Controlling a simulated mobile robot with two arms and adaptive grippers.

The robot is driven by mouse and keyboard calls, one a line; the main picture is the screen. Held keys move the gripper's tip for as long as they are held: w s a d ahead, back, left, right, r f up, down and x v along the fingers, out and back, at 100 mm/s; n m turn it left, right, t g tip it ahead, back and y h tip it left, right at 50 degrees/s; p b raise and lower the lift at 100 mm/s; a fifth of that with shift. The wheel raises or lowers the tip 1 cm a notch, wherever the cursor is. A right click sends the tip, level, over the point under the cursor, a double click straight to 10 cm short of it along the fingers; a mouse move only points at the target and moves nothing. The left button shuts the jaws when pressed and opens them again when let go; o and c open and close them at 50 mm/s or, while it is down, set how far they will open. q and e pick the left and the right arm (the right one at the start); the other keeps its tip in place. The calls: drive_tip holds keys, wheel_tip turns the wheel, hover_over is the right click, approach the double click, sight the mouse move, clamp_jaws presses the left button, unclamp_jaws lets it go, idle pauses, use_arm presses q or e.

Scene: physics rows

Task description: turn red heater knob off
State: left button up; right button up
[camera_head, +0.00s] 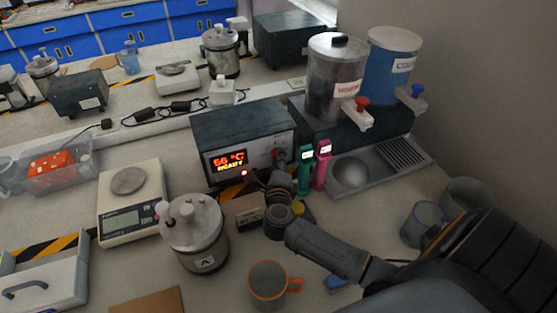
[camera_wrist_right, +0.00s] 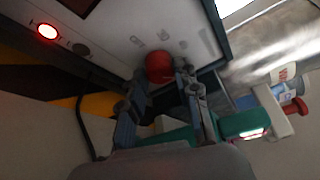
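The heater (camera_head: 243,135) is a dark-topped box with a pale front and a lit display (camera_head: 229,161), which seems to read 66 °C READY. A red lamp (camera_head: 244,173) glows below it; the lamp also shows in the right wrist view (camera_wrist_right: 47,31). The red knob (camera_wrist_right: 158,67) is on the heater's front panel in the right wrist view. My right gripper (camera_head: 276,180) is at the panel's right part, its fingers (camera_wrist_right: 163,80) either side of the knob. I cannot tell whether they touch it. My left gripper is out of view.
A green handled item (camera_head: 305,170) and a pink one (camera_head: 322,165) stand close right of my gripper. A lidded metal pot (camera_head: 193,235), a scale (camera_head: 133,200) and an orange-handled mug (camera_head: 268,287) stand nearby. Dispensers (camera_head: 336,80) stand behind right.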

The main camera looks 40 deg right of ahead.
drive_tip(key=o, duration=0.4)
drive_tip(key=shift+c, duration=0.2)
drive_tip(key=r, duration=1)
drive_tip(key=shift+s+d, duration=0.1)
drive_tip(key=shift+s, duration=0.1)
drive_tip(key=shift+w, duration=0.25)
